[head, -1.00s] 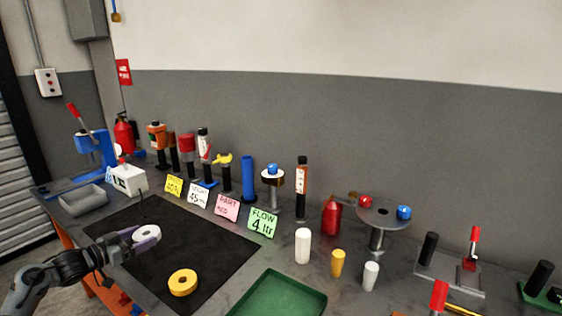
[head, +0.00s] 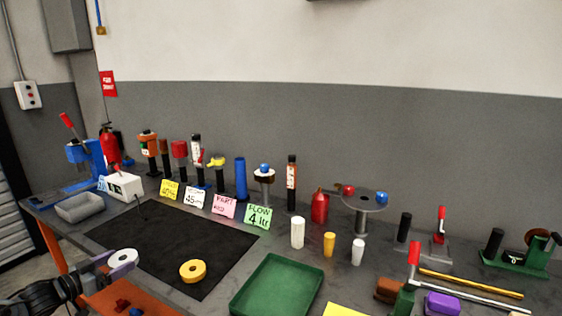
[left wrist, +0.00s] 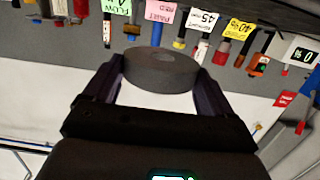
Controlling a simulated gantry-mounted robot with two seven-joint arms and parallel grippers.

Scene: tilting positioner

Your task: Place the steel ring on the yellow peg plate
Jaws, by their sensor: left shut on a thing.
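My left gripper (head: 112,264) is shut on the steel ring (head: 122,259), which looks pale grey in the head view. It holds the ring above the bench's front left side, near the mat's left edge. In the left wrist view the ring (left wrist: 160,72) looks dark grey and sits between the two fingers. A flat yellow piece (head: 343,310) is cut off at the head view's bottom edge, right of the green tray. It may be the yellow peg plate; no pegs show on it. My right gripper is not in view.
A yellow ring (head: 192,271) lies on the black mat (head: 150,232). An empty green tray (head: 262,309) lies right of it. White and yellow cylinders (head: 329,244), a round stand (head: 365,200) and a red-handled clamp (head: 412,255) stand to the right. Signs and tools line the back.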

